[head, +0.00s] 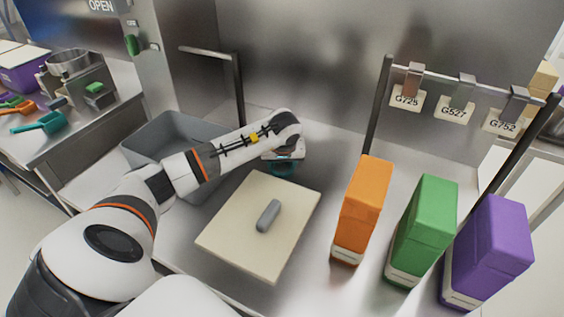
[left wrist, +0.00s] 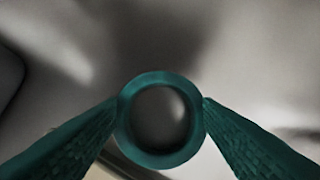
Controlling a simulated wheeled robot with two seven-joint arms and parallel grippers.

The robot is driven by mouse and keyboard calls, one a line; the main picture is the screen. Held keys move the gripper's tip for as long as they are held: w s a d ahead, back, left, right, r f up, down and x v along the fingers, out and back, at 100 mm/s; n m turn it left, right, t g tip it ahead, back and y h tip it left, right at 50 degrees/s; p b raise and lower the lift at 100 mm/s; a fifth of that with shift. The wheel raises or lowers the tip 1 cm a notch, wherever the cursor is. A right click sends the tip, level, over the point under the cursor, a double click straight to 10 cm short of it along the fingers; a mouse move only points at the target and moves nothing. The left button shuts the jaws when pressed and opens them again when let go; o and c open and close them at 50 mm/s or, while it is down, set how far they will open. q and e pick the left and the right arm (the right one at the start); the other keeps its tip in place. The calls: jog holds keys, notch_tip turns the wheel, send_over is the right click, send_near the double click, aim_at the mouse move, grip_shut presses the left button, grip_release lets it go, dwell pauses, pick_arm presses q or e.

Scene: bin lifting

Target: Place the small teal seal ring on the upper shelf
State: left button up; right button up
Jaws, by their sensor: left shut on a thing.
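The small teal seal ring (left wrist: 160,79) is held between the two teal fingers of my left gripper (left wrist: 161,112) in the left wrist view. Its open hole faces the camera, with a blurred grey metal surface behind it. In the head view my left gripper (head: 284,166) is over the steel bench, just behind the pale board; the fingers and ring are too small there to tell apart. Whether the ring touches the bench cannot be told. I cannot make out an upper shelf clearly in either view. My right gripper is not in view.
A grey bin (head: 150,135) stands left of my gripper, partly behind my arm. A cream board (head: 235,235) with a grey handle (head: 268,215) lies in front. Orange (head: 362,210), green (head: 425,225) and purple (head: 490,250) boxes stand right, near a rail with tags (head: 453,110).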

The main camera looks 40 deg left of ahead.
pick_arm(q)
jog(key=shift+f, duration=0.2)
jog(key=o, duration=1)
jog(key=shift+c, duration=0.2)
jog(key=shift+r, duration=0.15)
